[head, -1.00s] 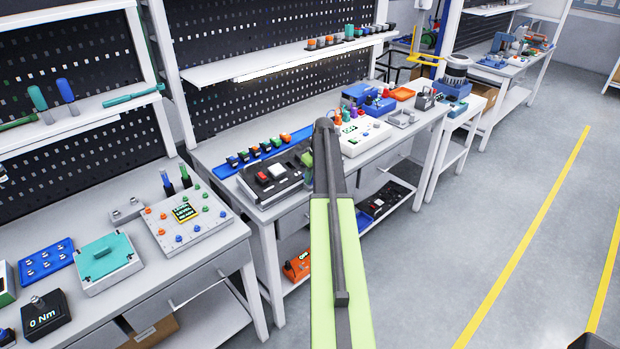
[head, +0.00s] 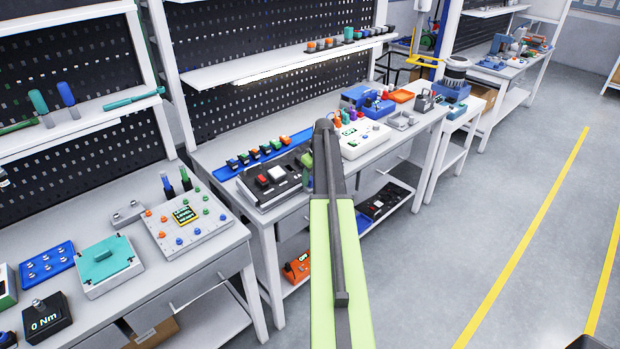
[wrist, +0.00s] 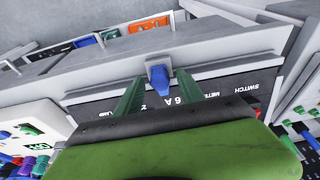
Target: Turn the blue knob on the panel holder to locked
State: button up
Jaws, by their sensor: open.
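The blue knob (wrist: 159,80) sits on a small grey block at the edge of the panel holder in the wrist view. The dark panel (wrist: 225,86) with white lettering, including "6 A" and "SWITCH", lies beside it. My gripper (wrist: 160,76) is open, with one green finger on each side of the knob. I cannot tell whether either finger touches it. In the head view the dark panel (head: 292,181) with red and white switches lies on the middle bench. My arm hides the knob and most of my gripper there.
A blue rail (head: 227,172) with several small switches lies behind the panel. A white device (head: 366,142) with a green display stands to its right. The left bench holds a teal-lidded box (head: 108,264). The floor (head: 440,265) at right is clear.

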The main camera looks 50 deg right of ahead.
jog(key=p+v, duration=1.5)
jog(key=v, duration=0.1)
jog(key=shift+r, duration=0.15)
